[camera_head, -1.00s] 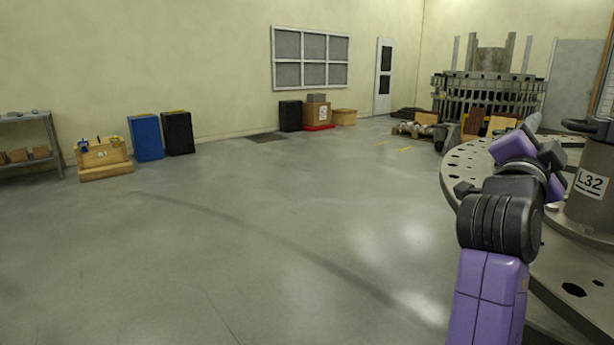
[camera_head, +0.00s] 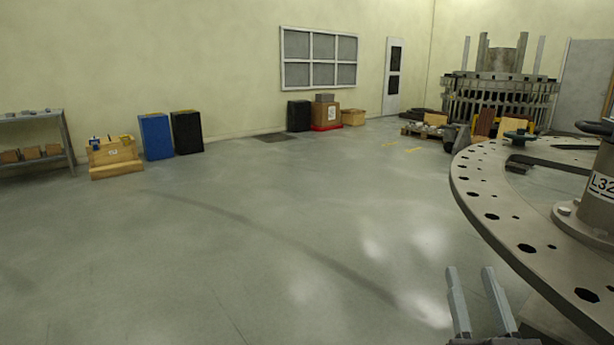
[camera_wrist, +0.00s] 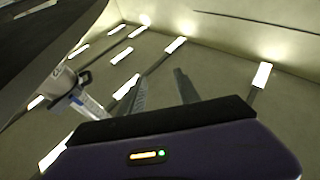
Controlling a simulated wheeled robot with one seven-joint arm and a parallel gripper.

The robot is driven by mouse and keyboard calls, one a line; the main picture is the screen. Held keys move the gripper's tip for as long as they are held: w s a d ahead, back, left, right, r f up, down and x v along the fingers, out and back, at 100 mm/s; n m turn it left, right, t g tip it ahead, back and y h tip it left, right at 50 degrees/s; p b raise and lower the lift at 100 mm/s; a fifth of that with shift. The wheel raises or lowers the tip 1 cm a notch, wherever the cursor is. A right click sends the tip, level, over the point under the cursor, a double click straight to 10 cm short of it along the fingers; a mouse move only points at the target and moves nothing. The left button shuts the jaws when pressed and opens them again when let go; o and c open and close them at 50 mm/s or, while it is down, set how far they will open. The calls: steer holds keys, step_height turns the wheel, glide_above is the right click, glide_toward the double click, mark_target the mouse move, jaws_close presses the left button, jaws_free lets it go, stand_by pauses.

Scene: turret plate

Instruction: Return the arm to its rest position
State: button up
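My gripper (camera_head: 474,285) shows at the bottom right of the head view, its two grey fingers pointing up and apart with nothing between them. It is left of and below the rim of the round turret plate (camera_head: 490,212), apart from it in the picture. The rest of my arm is out of the head view. In the wrist view the gripper's fingers (camera_wrist: 160,88) stand apart and empty, pointing toward the ceiling lights. A dark edge of a large object (camera_wrist: 60,45) fills the upper left there.
A labelled post (camera_head: 600,190) stands on the plate at the right edge. Open grey floor (camera_head: 250,240) lies to the left. A shelf (camera_head: 65,140), a wooden crate (camera_head: 113,152), blue (camera_head: 155,137) and black (camera_head: 187,132) boxes stand along the far wall.

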steer(key=s+a+f+g+y, duration=0.1)
steer(key=s+f+g, duration=0.2)
steer(key=s+f, duration=0.65)
steer(key=s+a+f+g+y, duration=0.15)
steer(key=s+f, duration=0.35)
steer(key=s, duration=1)
steer(key=s+a+f+g, duration=0.25)
steer(key=s+f, duration=0.45)
steer(key=s, duration=0.5)
step_height(320, 180, up, 23)
steer(key=p, duration=2.2)
steer(key=shift+w+d+f+n+g, duration=0.2)
steer(key=shift+d+n+g, duration=0.1)
steer(key=shift+d+g, duration=0.1)
